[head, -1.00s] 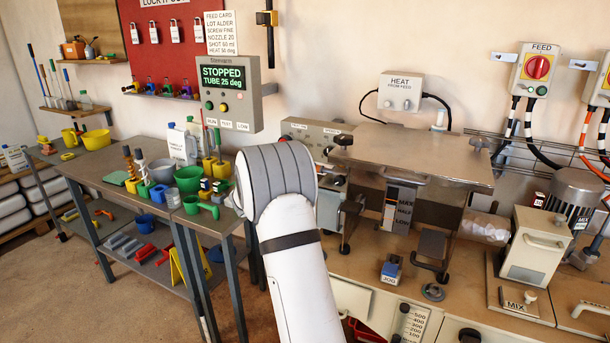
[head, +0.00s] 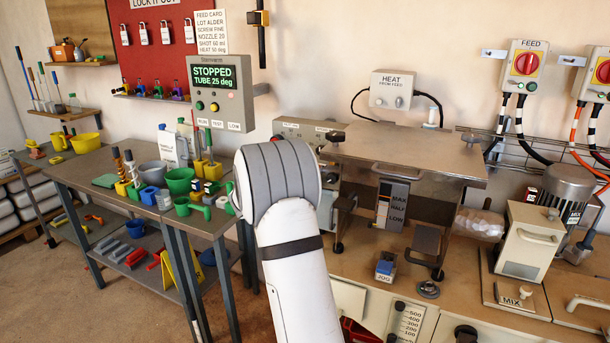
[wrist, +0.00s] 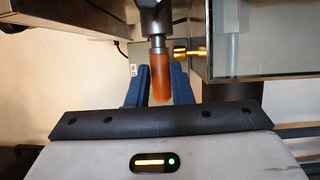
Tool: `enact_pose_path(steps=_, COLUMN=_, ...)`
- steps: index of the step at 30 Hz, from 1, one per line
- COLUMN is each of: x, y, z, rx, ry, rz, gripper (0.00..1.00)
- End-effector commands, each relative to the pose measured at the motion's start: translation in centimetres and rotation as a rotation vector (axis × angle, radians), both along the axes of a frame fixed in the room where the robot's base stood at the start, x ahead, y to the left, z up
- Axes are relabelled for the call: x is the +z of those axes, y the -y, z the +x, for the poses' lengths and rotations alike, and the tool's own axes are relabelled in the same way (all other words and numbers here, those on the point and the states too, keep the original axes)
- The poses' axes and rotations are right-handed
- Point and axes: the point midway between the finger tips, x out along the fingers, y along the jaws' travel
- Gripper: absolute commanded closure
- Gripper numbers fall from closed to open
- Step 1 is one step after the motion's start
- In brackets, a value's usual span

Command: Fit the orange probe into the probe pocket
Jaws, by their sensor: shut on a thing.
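In the wrist view, my gripper (wrist: 160,86) has its two dark blue fingers shut around an orange cylinder, the orange probe (wrist: 161,82). The probe has a metal collar and a dark body at its upper end. A brass fitting (wrist: 188,53) sticks out from the side of a grey metal housing (wrist: 262,50), just right of the probe's collar. It may be the probe pocket, but I cannot tell for sure. I cannot tell whether probe and fitting touch. In the head view, my arm hides the gripper and the probe.
The bench (head: 345,262) carries a metal-topped machine (head: 410,155), a JOG switch (head: 385,265) and a motor (head: 565,190). The wall panel (head: 220,90) reads STOPPED, TUBE 25 deg. A side table with tubs and tools stands left of my arm.

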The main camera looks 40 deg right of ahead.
Motion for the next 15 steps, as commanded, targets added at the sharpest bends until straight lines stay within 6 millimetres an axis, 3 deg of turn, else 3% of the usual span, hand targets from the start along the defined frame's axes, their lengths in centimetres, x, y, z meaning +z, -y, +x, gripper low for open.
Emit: enact_pose_path(steps=15, x=0.00, y=0.58, z=-1.02, rx=0.000, ry=0.000, rz=-0.001, gripper=1.00)
